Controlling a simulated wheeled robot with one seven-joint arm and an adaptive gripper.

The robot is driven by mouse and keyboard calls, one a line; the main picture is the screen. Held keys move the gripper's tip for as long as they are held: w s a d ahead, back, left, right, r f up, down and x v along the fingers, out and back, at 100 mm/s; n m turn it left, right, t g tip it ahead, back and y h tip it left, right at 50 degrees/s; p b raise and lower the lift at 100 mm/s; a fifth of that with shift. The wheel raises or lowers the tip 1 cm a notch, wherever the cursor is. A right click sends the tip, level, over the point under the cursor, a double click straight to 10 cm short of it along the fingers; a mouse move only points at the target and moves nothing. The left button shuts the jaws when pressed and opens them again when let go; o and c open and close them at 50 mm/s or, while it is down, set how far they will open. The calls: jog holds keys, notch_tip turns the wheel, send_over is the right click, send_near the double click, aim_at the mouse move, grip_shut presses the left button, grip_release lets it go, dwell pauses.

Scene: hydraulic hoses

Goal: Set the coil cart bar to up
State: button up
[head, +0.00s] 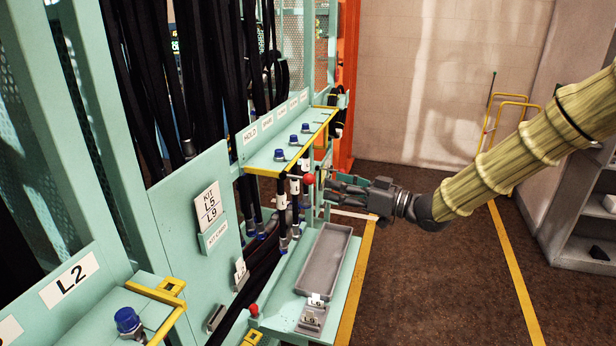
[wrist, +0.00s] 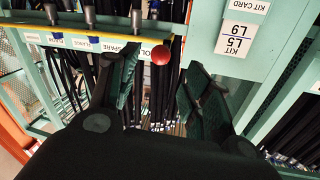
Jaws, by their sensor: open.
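My gripper (head: 338,190) is open and empty in the head view, beside the hose station. A red ball knob (head: 309,178) is just left of its fingers, below the yellow-edged shelf. In the wrist view the red knob (wrist: 161,55) shows between and beyond the spread fingers (wrist: 158,72); I cannot tell whether anything touches it. A second red knob (head: 253,309) is at the near end of the lower ledge. A yellow tubular frame (head: 510,100) stands by the back wall. No part is labelled as the coil cart bar, and its position cannot be told.
A green shelf (head: 272,158) with blue-capped fittings runs along the station, with black hoses hanging behind and below. A grey tray (head: 326,262) sits on the ledge below my gripper. A grey shelf unit (head: 590,200) is at the right. Brown floor between is clear.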

aim_at(309, 179)
jog(key=p+x, duration=0.2)
jog(key=x, duration=0.7)
jog(key=shift+f+p, duration=0.1)
jog(key=shift+p, duration=0.3)
jog(key=shift+d, duration=0.1)
jog(key=shift+c, duration=0.2)
grip_shut()
